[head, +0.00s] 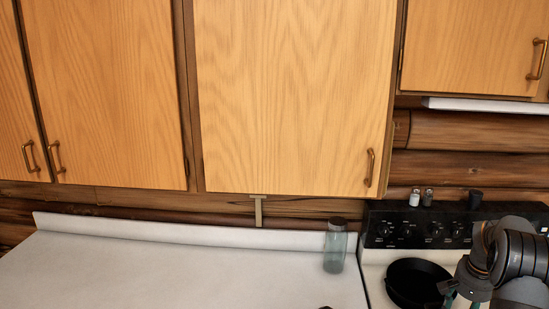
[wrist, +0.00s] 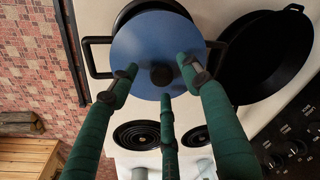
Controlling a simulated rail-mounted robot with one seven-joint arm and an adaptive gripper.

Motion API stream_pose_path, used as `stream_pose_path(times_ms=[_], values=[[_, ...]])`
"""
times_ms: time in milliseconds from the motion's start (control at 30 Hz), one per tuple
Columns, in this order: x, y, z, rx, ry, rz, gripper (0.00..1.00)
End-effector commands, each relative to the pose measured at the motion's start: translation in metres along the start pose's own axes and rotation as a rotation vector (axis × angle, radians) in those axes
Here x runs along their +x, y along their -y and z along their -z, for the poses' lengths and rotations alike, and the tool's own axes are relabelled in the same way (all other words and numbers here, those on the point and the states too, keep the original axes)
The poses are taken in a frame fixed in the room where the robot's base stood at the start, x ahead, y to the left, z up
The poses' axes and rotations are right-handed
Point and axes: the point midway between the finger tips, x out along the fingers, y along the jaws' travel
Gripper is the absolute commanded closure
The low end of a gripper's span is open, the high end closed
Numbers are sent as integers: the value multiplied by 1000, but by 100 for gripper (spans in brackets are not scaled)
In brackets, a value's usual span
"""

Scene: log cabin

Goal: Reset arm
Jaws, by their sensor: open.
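My gripper (wrist: 160,82) is open in the wrist view, its green fingers spread with nothing between them. It points at a pot with a blue lid (wrist: 140,45) that has a dark round knob and black side handles. The fingertips overlap the lid in this view; I cannot tell whether they touch it. In the head view my dark arm is at the lower right, over the stove, with only a small green part of the gripper (head: 449,288) showing. The pot is not clearly seen there.
A black skillet (wrist: 262,55) sits on the stove beside the pot; it also shows in the head view (head: 412,283). Coil burners (wrist: 138,134) are bare. A glass jar (head: 335,250) stands on the white counter (head: 180,275), which is mostly clear. Closed wooden cabinets (head: 290,95) hang above.

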Motion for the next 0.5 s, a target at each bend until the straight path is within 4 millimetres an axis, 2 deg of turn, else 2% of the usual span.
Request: stream_pose_path(times_ms=[33,500], values=[[-14,1,4,0,-12,3,52],[-115,1,3,-1,-12,3,52]])
